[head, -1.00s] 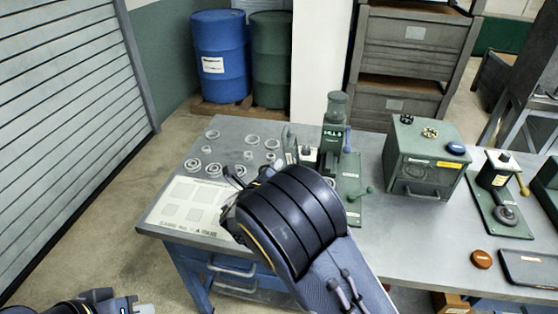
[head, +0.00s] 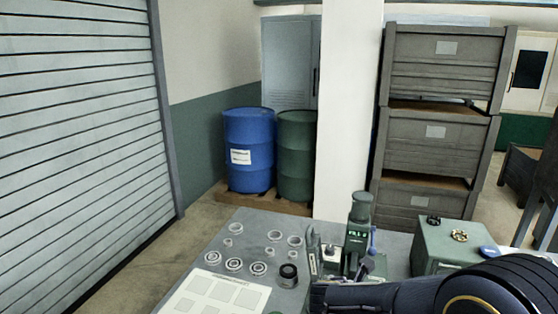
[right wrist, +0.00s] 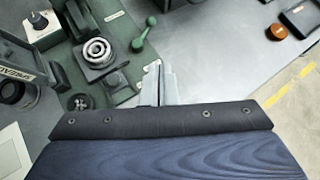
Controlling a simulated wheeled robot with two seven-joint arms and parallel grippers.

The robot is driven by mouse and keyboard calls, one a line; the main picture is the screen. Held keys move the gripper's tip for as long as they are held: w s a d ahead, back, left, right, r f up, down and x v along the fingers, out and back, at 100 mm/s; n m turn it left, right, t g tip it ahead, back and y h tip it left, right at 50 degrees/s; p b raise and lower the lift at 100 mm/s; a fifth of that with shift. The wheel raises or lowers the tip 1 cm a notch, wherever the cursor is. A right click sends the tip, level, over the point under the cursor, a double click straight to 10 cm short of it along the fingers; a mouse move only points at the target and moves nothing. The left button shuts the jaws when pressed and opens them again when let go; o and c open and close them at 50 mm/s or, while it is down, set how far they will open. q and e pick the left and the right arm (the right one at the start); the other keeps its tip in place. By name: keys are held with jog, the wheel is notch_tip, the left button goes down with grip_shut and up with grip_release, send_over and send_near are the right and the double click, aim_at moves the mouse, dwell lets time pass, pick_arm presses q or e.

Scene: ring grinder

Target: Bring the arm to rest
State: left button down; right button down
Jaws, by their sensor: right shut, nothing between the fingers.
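My right arm comes in from the lower right of the head view, its dark forearm lying across the table's front. In the right wrist view my right gripper (right wrist: 156,88) is shut and empty, its pale fingers over the grey tabletop beside the green machine base. The green grinder (head: 358,240) stands upright on the table in the head view, its lower part hidden behind my arm. In the right wrist view a metal ring (right wrist: 97,52) sits on a dark block of the machine, with a green lever (right wrist: 144,35) beside it. My left gripper is out of view.
Several metal rings (head: 234,264) and a black cylinder (head: 288,275) lie on the table near a pale marked sheet (head: 215,294). A green box (head: 440,240) stands at the right. An orange disc (right wrist: 277,32) and dark tray (right wrist: 301,16) lie on the tabletop.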

jog(key=s+d+m+g+y, duration=0.2)
jog(key=s+m+y, duration=0.1)
jog(key=s+m, duration=0.5)
jog(key=s+d+m+g+y, duration=0.2)
jog(key=s+d+m+y, duration=0.15)
jog(key=s+m, duration=0.4)
jog(key=s+a+r+m+t+y, duration=0.3)
jog(key=s+a+m+y, duration=0.2)
jog(key=s+m, duration=0.6)
jog(key=shift+s+a+m+y+b, duration=0.35)
jog(key=shift+a+m, duration=0.45)
jog(key=shift+m, duration=0.35)
jog(key=shift+r, duration=0.1)
